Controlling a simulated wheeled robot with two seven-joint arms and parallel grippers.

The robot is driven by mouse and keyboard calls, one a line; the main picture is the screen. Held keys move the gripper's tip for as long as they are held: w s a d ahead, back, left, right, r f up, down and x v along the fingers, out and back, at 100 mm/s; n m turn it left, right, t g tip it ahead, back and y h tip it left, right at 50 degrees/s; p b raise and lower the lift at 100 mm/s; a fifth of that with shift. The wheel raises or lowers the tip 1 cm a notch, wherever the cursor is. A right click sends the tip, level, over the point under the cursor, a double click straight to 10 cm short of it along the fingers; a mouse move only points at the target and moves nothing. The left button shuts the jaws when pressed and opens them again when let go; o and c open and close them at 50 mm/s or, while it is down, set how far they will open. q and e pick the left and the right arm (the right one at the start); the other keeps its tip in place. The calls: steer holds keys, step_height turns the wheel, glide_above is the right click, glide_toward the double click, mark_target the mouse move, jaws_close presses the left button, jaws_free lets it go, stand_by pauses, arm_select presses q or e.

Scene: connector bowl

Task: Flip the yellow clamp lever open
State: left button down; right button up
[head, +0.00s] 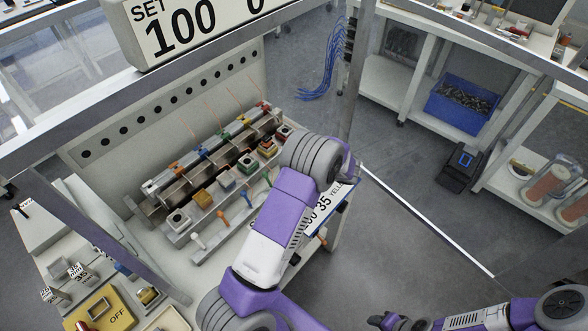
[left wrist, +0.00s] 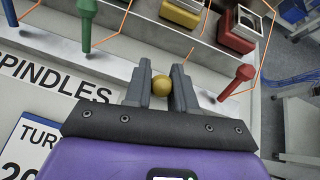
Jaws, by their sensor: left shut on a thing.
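In the left wrist view, my left gripper (left wrist: 161,88) is shut on the round yellow knob (left wrist: 161,85) of the yellow clamp lever, with one finger on each side. The rest of that lever is hidden by the fingers. A green lever (left wrist: 87,18) stands to its left and a red lever (left wrist: 238,80) leans to its right. In the head view, my left arm covers the yellow lever and the left gripper. My right gripper (head: 390,321) is low at the bottom edge of the head view, away from the bench; its finger opening is unclear.
A row of coloured square blocks (head: 202,198) runs behind the levers. Thin orange wires (left wrist: 122,25) hang around them. White (head: 197,240) and orange (head: 222,217) levers stand further left. A yellow OFF box (head: 100,313) is at the lower left. Open floor (head: 400,270) lies right.

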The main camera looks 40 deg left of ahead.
arm_select(q)
steer(key=shift+d+f, duration=0.15)
stand_by(0.4)
steer(key=c, duration=1.1)
jaws_free()
steer(key=shift+d+r, duration=0.25)
steer(key=v, duration=0.6)
steer(key=shift+d+p, duration=0.4)
steer(key=shift+d, duration=0.05)
steer(key=shift+r, duration=0.15)
